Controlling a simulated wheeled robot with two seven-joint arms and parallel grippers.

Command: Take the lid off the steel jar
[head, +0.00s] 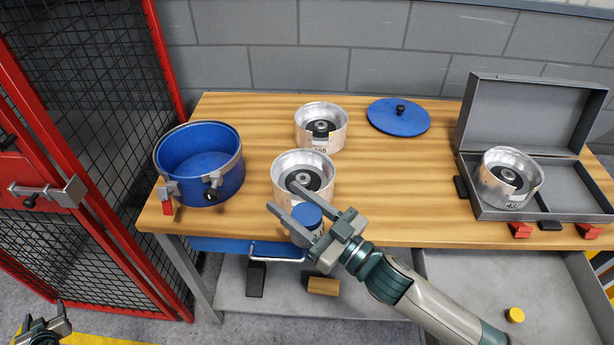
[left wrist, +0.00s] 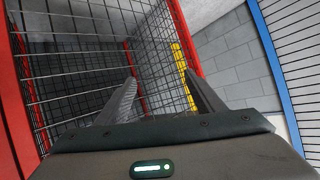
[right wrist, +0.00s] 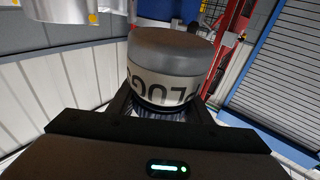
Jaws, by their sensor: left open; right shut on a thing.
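The steel jar (head: 316,231) has a blue lid (head: 307,215) on top and a printed label. My right gripper (head: 283,196) is shut on the jar and holds it near the table's front edge, below the near clutch part. In the right wrist view the jar (right wrist: 172,60) sits between the fingers, its label upside down and its bare grey end uppermost. The ribbed lid is mostly hidden there behind the gripper. My left gripper (head: 44,324) is low at the bottom left, far from the jar. The left wrist view shows its fingers (left wrist: 160,95) apart and empty.
Two metal clutch parts (head: 321,105) stand mid-table, close to the right gripper. A blue pot (head: 180,155) stands left, its blue disc lid (head: 385,118) at the back. An open grey case (head: 570,185) holds another clutch part. A red mesh cage (head: 100,130) borders the left.

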